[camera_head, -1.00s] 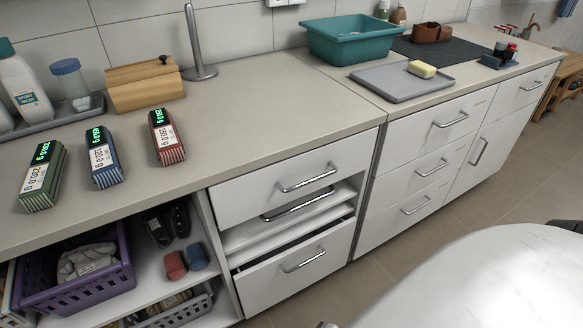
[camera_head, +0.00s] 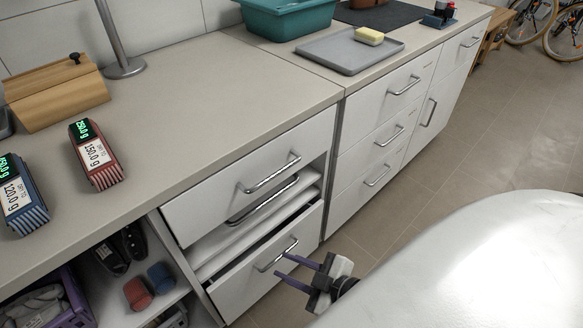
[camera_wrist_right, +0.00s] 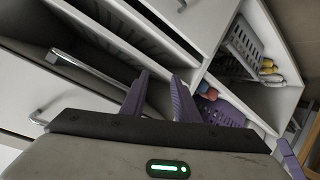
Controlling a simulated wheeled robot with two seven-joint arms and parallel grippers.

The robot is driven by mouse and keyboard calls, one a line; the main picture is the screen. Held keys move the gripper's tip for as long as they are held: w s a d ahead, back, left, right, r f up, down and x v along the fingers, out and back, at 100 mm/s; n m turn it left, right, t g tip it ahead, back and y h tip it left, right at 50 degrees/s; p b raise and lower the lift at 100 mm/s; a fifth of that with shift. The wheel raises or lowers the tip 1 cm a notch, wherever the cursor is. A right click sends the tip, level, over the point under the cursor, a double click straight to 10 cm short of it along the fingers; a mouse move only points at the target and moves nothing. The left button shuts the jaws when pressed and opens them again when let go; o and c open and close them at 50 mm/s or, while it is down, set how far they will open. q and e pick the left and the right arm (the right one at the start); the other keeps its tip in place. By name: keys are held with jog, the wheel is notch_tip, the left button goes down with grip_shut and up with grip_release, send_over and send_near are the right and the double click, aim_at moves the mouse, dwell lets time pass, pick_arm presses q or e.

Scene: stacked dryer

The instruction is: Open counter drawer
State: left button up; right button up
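The left counter unit has a stack of drawers with white fronts and silver bar handles. The top drawer (camera_head: 215,200) looks shut. Below it, a middle handle (camera_head: 265,203) sits set back above a white ledge. The bottom drawer (camera_head: 245,283) stands slightly out, with a dark gap along its top edge. My right gripper (camera_head: 283,265) is open and empty, its purple fingers pointing left close to the bottom drawer's handle (camera_head: 276,256); contact cannot be told. In the right wrist view, the open fingers (camera_wrist_right: 160,88) point at the unit, with a bar handle (camera_wrist_right: 95,72) to their left. My left gripper is not seen.
Left of the drawers are open shelves with a purple basket (camera_head: 65,300) and red and blue items (camera_head: 148,285). The counter holds scales (camera_head: 97,155), a wooden box (camera_head: 55,95), a grey tray (camera_head: 350,50) and a teal basin (camera_head: 288,18).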

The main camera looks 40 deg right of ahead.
jog(key=w+d+r+n+y+b, duration=0.25)
jog(key=d+r+n+y, duration=0.45)
jog(key=n, duration=0.4)
jog(key=w+d+r+n+y+b, duration=0.25)
jog(key=d+r+n+y, duration=0.25)
jog(key=d+r+n, duration=0.5)
jog(key=f+x, duration=0.1)
jog(key=x, duration=1)
jog(key=shift+a+f+n, duration=0.25)
jog(key=shift+a+n, duration=0.1)
jog(key=shift+n, duration=0.05)
jog(key=shift+s, duration=0.15)
jog(key=shift+c, duration=0.3)
grip_shut()
